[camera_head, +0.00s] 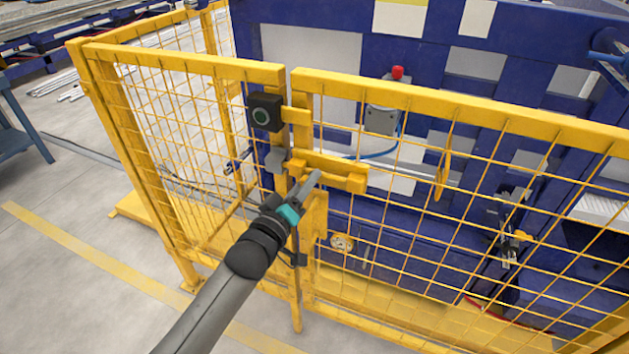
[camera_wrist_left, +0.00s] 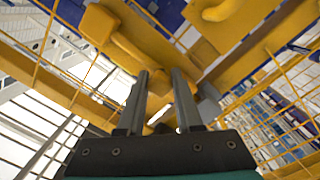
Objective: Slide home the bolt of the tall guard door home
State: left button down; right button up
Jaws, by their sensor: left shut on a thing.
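The tall guard door (camera_head: 455,107) is a yellow mesh panel, standing nearly in line with the yellow post (camera_head: 290,250) on its left with a narrow gap. The yellow bolt assembly (camera_head: 345,177) lies across the door's left edge. A grey block (camera_head: 277,158) sits on the post at about the same height. My left gripper (camera_head: 308,184) is at the bolt, and its fingers (camera_wrist_left: 162,80) are shut on a part of it. The fingers and yellow frame hide the gripped part, and I cannot tell how far the bolt reaches into the block. My right gripper is not in view.
A blue machine (camera_head: 400,50) with a red button (camera_head: 397,72) stands behind the mesh. The floor (camera_head: 60,270) at front left is clear.

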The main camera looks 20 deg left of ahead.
pick_arm(q)
jog(key=shift+a+r, duration=0.1)
jog(key=shift+a, duration=0.15)
jog(key=c, duration=0.6)
grip_release()
jog(key=shift+a, duration=0.1)
jog(key=s, duration=1)
jog(key=s+a+p, duration=0.1)
jog(key=s, duration=0.4)
jog(key=shift+s, duration=0.1)
